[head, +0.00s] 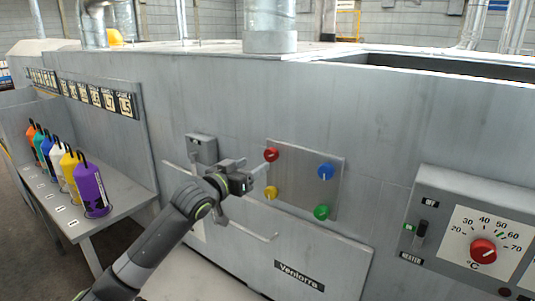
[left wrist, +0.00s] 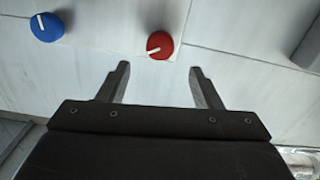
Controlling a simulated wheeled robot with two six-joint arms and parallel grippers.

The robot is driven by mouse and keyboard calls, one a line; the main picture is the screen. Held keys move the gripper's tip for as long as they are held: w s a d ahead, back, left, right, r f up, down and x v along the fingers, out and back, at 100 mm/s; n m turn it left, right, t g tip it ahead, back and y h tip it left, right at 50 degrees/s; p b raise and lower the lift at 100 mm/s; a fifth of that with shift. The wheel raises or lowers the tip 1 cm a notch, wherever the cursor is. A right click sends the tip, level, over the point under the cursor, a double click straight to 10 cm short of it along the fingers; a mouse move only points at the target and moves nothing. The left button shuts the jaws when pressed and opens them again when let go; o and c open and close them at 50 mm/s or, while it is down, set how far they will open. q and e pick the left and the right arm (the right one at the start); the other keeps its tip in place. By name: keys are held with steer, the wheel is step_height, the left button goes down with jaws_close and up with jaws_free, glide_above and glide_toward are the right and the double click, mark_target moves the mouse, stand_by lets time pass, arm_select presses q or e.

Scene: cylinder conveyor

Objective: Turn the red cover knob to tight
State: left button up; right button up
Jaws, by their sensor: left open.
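The red knob (head: 271,154) is at the top left of a square grey plate (head: 297,180) on the machine's front wall. In the left wrist view the red knob (left wrist: 160,45) has a white line from near its middle toward its lower left. My left gripper (head: 262,178) is in front of the plate's left edge, close to the red and yellow knobs. In the left wrist view my left gripper (left wrist: 160,68) is open and empty. The red knob appears just beyond its fingertips, centred between them, and no contact shows. My right gripper is out of view.
The plate also carries blue (head: 325,171), yellow (head: 271,192) and green (head: 321,211) knobs. A heater panel (head: 470,235) with another red dial (head: 483,251) is at the right. Coloured bottles (head: 90,190) stand on a shelf at the left. A handle bar (head: 250,232) runs below the gripper.

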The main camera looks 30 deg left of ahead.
mark_target(269, 156)
arm_select(q)
steer(key=w, duration=0.2)
steer(key=w+p, duration=0.1)
steer(key=w, duration=0.2)
steer(key=w+d, duration=0.1)
steer(key=w, duration=0.2)
steer(key=shift+p, duration=0.35)
steer(key=c, duration=1)
steer(key=shift+f, duration=0.1)
